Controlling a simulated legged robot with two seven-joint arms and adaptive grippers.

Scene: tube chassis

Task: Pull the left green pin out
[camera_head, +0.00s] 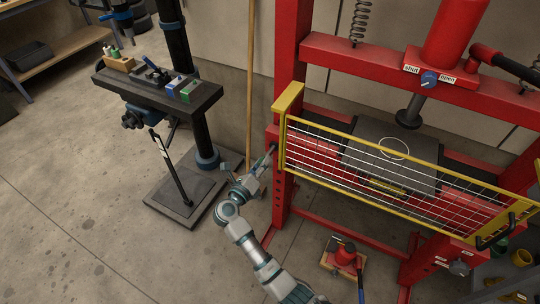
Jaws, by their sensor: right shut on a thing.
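My right gripper (265,163) is at the left red post (285,190) of the press, on the post's outer left side. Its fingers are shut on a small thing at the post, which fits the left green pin. The pin is too small and too covered by the fingers to make out its colour or how far it sits in the post. My right arm reaches up to it from the bottom middle. My left gripper is not in view.
A yellow-framed mesh guard (400,178) spans the press front. A wooden pole (252,85) leans behind the gripper. A drill-press table (158,92) stands to the left.

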